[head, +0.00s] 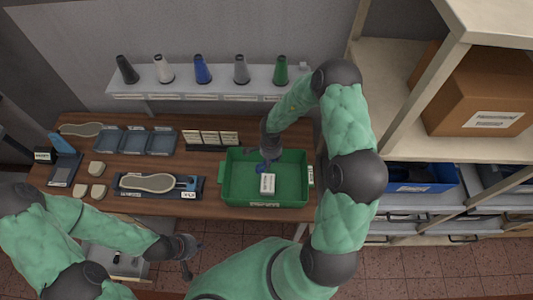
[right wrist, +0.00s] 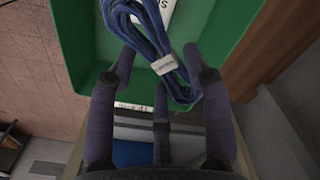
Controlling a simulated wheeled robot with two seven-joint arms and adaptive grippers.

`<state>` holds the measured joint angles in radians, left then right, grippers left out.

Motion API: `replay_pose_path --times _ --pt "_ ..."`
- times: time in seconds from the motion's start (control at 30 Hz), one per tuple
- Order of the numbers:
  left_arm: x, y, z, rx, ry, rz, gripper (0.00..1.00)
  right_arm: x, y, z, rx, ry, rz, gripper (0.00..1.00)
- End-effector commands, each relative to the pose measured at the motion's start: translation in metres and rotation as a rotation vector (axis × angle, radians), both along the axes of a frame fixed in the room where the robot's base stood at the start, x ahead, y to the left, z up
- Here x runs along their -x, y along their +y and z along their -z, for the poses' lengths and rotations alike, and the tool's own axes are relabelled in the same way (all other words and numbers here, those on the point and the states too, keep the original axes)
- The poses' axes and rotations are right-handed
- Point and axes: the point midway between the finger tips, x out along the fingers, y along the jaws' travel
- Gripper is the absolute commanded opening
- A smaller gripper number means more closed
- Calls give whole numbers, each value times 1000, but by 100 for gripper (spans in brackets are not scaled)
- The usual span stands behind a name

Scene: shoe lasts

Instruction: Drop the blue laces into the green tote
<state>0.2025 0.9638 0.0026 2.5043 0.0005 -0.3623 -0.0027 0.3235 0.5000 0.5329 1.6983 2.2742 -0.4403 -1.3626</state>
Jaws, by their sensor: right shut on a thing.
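The blue laces (right wrist: 146,38) are a looped bundle with a white band. My right gripper (right wrist: 160,68) is shut on them, and they hang over the inside of the green tote (right wrist: 88,55). In the head view the right gripper (head: 267,157) points down into the green tote (head: 232,183), and a bit of the blue laces (head: 261,168) shows below it. I cannot tell whether the laces touch the tote floor. My left gripper (head: 188,268) is low in front of the table, away from the tote; its fingers are too small to read.
A white labelled item (head: 267,184) lies in the tote. Left of it are a board with a shoe sole (head: 147,183), blue-grey trays (head: 134,140) and small cards (head: 211,138). A shelf (head: 215,77) with several coloured cones stands behind. Shelving with a cardboard box (head: 487,90) is right.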

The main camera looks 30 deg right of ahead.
Motion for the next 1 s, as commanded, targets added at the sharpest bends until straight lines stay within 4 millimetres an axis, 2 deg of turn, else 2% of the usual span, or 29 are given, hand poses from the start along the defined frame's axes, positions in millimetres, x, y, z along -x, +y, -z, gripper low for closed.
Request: replay_pose_path --times 0.8,1.0 --pt "-1 0 83 0 -1 0 0 0 0 54 1 -1 -1 22" --pt "-1 0 93 0 -1 0 0 0 0 59 0 0 -1 22"
